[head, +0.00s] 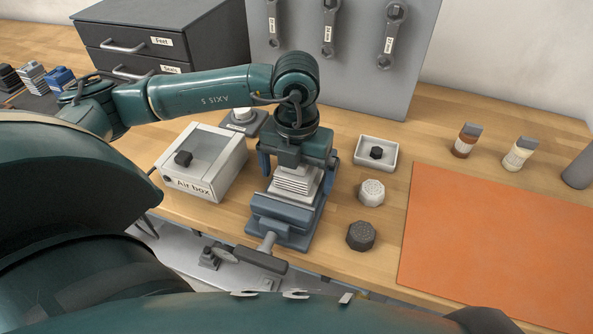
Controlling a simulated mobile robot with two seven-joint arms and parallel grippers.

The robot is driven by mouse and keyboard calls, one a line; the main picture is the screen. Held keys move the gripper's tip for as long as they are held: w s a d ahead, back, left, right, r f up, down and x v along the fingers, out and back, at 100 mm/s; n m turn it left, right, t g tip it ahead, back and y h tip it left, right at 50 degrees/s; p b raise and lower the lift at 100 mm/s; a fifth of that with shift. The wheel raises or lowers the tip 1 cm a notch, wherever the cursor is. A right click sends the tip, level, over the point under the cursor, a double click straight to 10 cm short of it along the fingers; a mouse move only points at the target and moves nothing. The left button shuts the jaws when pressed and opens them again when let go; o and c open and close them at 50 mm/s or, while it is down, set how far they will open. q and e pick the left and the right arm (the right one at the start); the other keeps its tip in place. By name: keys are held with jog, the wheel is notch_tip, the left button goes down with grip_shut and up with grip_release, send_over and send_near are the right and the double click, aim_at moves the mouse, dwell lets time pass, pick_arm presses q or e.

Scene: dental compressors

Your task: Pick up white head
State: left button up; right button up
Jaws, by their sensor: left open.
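A white finned block (296,183) sits at the blue vise (283,217), directly below my left gripper (297,170). My left gripper points down over it and is open. Whether its fingers touch the block cannot be told from this angle. Another white finned head (32,77) stands at the far left on a dark tray, between a black head (9,77) and a blue head (60,78). My left forearm passes just right of these heads and partly hides that area. My right gripper is not in view.
An air box (203,190) stands left of the vise. Right of it are a white tray (392,163) with a black knob, a white round part (371,192) and a dark round part (361,236). An orange mat (500,235) lies clear. A drawer cabinet (205,35) and tool panel (350,75) stand behind.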

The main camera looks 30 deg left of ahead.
pick_arm(q)
jog(key=shift+c, duration=0.2)
jog(key=c, duration=1.4)
jog(key=shift+r, duration=0.1)
